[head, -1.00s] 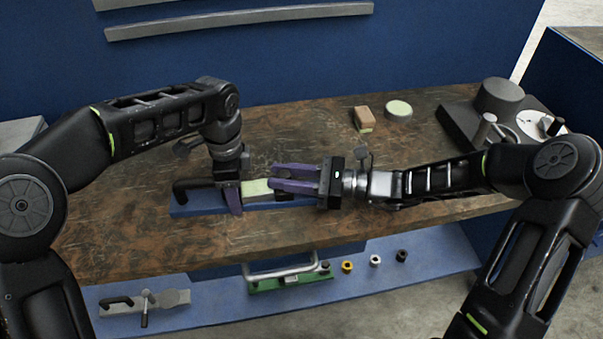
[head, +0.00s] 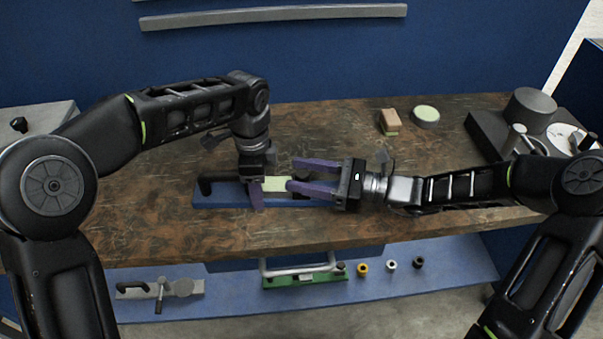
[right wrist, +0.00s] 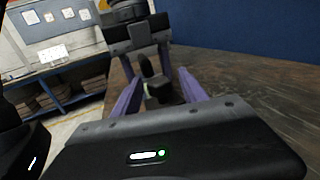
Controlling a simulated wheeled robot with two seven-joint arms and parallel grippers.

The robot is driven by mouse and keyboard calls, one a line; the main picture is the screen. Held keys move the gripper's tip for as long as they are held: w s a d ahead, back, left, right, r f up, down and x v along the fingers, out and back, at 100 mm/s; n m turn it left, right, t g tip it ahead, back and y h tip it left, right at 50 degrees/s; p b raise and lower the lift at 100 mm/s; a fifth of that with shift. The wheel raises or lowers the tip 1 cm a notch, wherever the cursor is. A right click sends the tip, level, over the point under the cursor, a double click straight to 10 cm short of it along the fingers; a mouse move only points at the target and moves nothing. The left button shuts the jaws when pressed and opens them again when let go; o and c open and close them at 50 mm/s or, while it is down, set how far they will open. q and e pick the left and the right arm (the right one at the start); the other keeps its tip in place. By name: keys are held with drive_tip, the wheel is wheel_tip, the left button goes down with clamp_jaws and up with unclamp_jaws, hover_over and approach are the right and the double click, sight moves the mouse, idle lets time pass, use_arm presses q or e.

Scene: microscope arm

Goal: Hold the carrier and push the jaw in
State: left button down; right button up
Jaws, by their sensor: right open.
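A low blue base (head: 225,202) lies on the bench with a black curved handle (head: 205,184) at its left end. A pale green block (head: 276,184), perhaps part of the carrier, sits along it. My left gripper (head: 257,193) points down at the block's left part; one purple finger shows on the near side and the other is hidden. My right gripper (head: 291,175) lies level from the right, its purple fingers spread at the block's right end. In the right wrist view a small dark part (right wrist: 158,92) shows between the open fingers. I cannot clearly make out the jaw.
A brown-and-green block (head: 390,121) and a round green-topped disc (head: 425,116) stand at the back. A dark stand (head: 490,132) fills the back right. A blue lower shelf (head: 220,311) holds a green-based handle (head: 303,280) and several small knobs. The front-left bench is clear.

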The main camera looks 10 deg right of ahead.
use_arm(q)
drive_tip(key=shift+r, duration=0.1)
use_arm(e)
drive_tip(key=v, duration=1.1)
drive_tip(key=shift+d, duration=0.35)
use_arm(q)
drive_tip(key=shift+c, duration=2.2)
unclamp_jaws()
wheel_tip(320, 180, up, 7)
drive_tip(key=shift+r, duration=0.2)
use_arm(e)
drive_tip(key=shift+s, duration=0.1)
